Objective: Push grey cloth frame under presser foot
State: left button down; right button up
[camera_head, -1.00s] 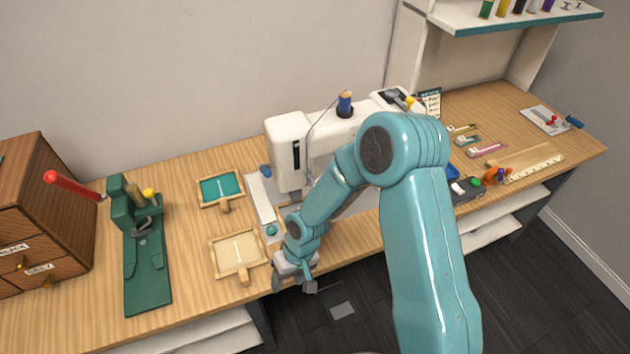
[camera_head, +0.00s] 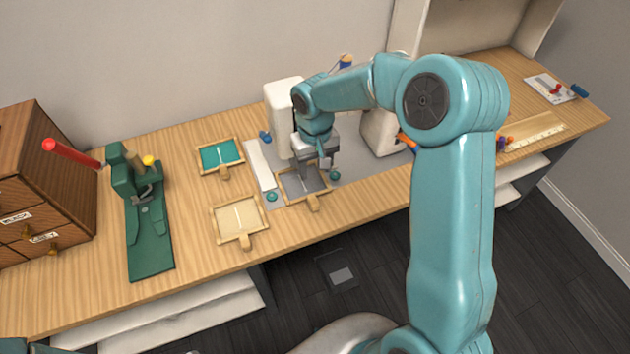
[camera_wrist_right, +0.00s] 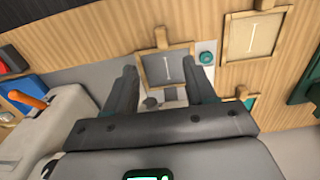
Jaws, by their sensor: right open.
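The grey cloth frame (camera_head: 292,186), a wooden frame with a handle toward the front edge, lies on the machine's grey bed. My right gripper (camera_head: 320,164) is over its back part, pointing down. In the right wrist view the frame (camera_wrist_right: 165,68) shows between and beyond the open fingers (camera_wrist_right: 161,80); I cannot tell whether they touch it. The white sewing machine (camera_head: 282,104) stands behind, partly covered by my right arm. It also shows in the right wrist view (camera_wrist_right: 62,125). I cannot make out the presser foot. My left gripper is out of view.
A teal cloth frame (camera_head: 220,157) and a cream cloth frame (camera_head: 238,218) lie to the left. Teal knobs (camera_head: 271,197) sit beside the grey frame. A green press (camera_head: 148,235) and a wooden drawer cabinet (camera_head: 50,180) stand further left. A ruler (camera_head: 535,132) lies right.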

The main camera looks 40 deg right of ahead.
aim_at(315, 204)
notch_tip(315, 204, down, 15)
jog(key=shift+f+p, duration=0.15)
jog(key=shift+p, duration=0.9)
jog(key=shift+c, duration=0.3)
grip_shut()
